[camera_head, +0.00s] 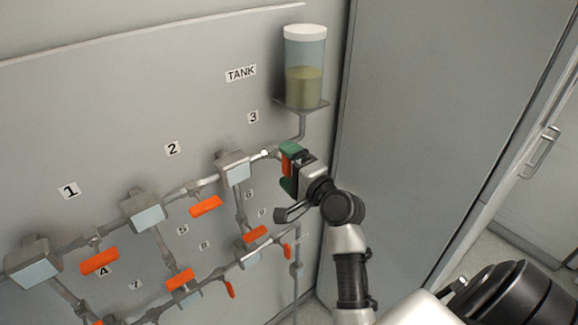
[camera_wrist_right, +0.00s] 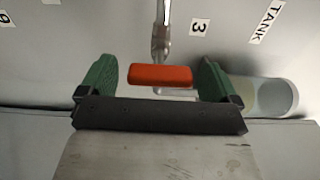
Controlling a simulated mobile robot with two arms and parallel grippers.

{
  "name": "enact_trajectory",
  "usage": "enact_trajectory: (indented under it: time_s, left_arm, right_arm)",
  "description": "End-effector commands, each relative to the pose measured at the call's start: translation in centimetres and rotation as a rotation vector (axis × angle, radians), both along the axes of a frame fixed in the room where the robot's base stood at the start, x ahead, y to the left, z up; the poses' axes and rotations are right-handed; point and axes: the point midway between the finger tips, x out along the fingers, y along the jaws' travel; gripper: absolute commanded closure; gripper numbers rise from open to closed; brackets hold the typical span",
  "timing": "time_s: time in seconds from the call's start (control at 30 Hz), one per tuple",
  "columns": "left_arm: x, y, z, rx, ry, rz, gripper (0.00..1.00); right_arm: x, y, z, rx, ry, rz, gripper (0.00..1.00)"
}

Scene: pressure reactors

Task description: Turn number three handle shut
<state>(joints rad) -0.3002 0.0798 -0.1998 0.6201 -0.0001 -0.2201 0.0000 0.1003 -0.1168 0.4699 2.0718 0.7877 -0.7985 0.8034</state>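The number three label (camera_head: 253,117) is on the wall panel. The orange handle (camera_head: 286,164) below and right of it sits on the pipe near the tank. My right gripper (camera_head: 288,167) is at this handle with its green fingers apart, one on each side. In the right wrist view the orange handle (camera_wrist_right: 161,75) lies crosswise between the green fingers (camera_wrist_right: 160,78), with a gap at both ends. The pipe joint shows behind it, and the label 3 (camera_wrist_right: 199,26) is to its right. My left gripper is not in view.
The tank (camera_head: 305,75) stands on a bracket above my right gripper. Other orange handles, such as those near label 2 (camera_head: 206,206) and label 1 (camera_head: 99,261), are on the pipes at left. A large grey door panel (camera_head: 430,130) is at right.

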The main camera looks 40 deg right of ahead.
Motion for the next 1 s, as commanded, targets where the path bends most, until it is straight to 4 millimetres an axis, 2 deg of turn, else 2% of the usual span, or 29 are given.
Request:
enact_trajectory:
  time_s: [0.27,0.37,0.47,0.8,1.0]
  left_arm:
    - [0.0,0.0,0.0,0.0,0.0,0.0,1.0]
    - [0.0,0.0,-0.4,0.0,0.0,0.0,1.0]
    - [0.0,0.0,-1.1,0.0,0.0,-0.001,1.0]
    - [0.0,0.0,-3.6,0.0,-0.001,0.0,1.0]
    - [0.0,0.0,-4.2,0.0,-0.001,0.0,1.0]
  right_arm:
    - [-0.1,0.0,0.0,-0.002,0.0,0.0,0.06]
    - [-0.7,-0.1,-0.2,-0.003,0.0,-0.001,0.06]
    - [-2.0,-0.2,-0.3,-0.003,0.0,0.0,0.06]
    - [-8.6,-0.7,-0.4,-0.005,0.002,-0.001,0.06]
    - [-10.5,-0.8,-0.2,-0.002,0.001,0.0,0.06]
